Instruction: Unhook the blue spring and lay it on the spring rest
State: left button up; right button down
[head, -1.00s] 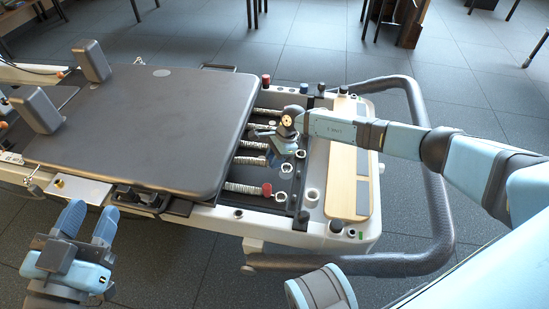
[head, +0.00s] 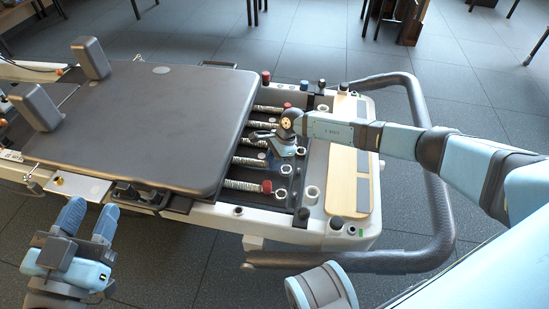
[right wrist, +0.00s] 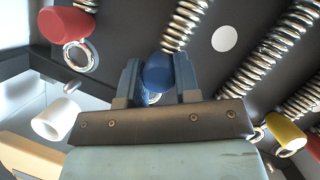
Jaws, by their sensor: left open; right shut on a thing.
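My right gripper (head: 270,143) is over the spring bed. In the right wrist view its two dark blue fingers (right wrist: 157,80) are shut on the blue end of the blue spring (right wrist: 157,70). The spring's silver coil (right wrist: 186,22) runs away behind it. In the head view the gripper hides the blue end, and I cannot tell whether its ring is still on a hook. I cannot pick out the spring rest with certainty. My left gripper (head: 86,220) is open and empty in front of the reformer, at lower left.
A red-ended spring (head: 266,187) lies nearer me; a yellow-ended spring (right wrist: 285,131) lies on the other side. The black carriage (head: 150,120) covers the left. A wooden platform (head: 349,175) and dark curved rail (head: 445,200) are at right. White posts (right wrist: 55,120) stand near the springs.

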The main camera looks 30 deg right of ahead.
jog(key=shift+f, duration=0.25)
dwell(0.4)
jog(key=shift+c, duration=2.2)
grip_release()
jog(key=shift+r+p, duration=2.25)
jog(key=shift+r, duration=0.75)
